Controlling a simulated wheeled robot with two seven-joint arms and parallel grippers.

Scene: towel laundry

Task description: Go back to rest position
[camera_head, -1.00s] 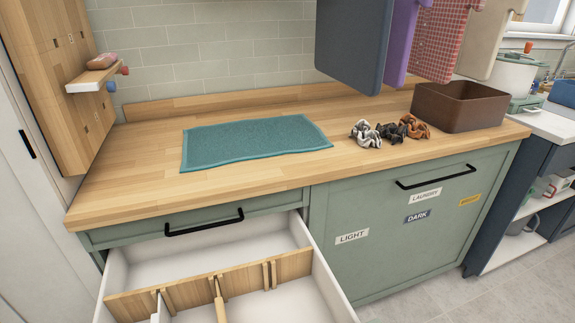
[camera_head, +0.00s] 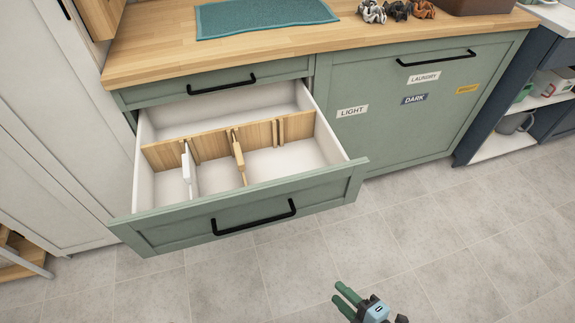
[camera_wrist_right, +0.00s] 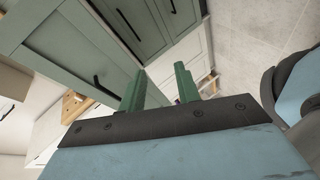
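My right gripper (camera_head: 339,293) shows at the bottom of the head view, low over the grey floor and in front of the cabinet. Its two green fingers are apart with nothing between them. They also stand apart and empty in the right wrist view (camera_wrist_right: 159,80). My left gripper is in neither view. A teal towel (camera_head: 262,15) lies flat on the wooden counter (camera_head: 150,50), its far part cut off by the top edge. The lower drawer (camera_head: 160,232) is pulled open. It has wooden dividers (camera_head: 212,144), and no towel shows in it.
The open drawer juts out over the floor at the left. The cabinet front (camera_head: 430,125) beside it is shut, with several labels. Scrunchies (camera_head: 396,11) and a brown bin (camera_head: 478,6) stand at the counter's right. The tiled floor (camera_head: 450,230) is clear at the right.

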